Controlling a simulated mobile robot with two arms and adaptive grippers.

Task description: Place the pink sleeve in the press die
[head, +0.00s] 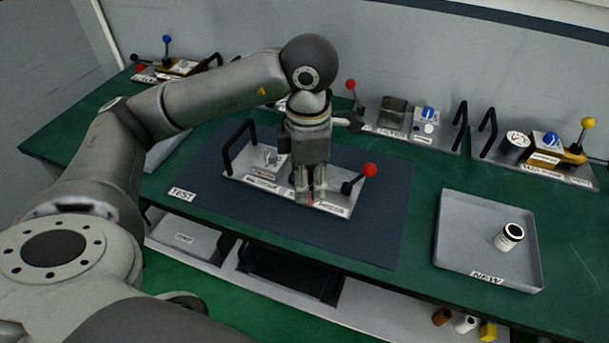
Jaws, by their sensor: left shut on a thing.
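My left gripper (304,198) points straight down over a light grey plate (233,180) on the dark mat. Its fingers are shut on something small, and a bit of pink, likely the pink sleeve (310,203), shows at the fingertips. Most of that piece is hidden by the fingers. The plate carries a black handle, a small grey block (268,158), labels and a red-knobbed lever (362,175) just right of the gripper. I cannot make out the press die; the fingers cover that part of the plate. My right gripper is not in view.
A grey tray (450,262) marked NEW stands at the right with a black-and-white cylinder (509,237) in it. More plates with handles and levers line the back of the green table. A lower shelf holds several small coloured pieces. The mat's right part is clear.

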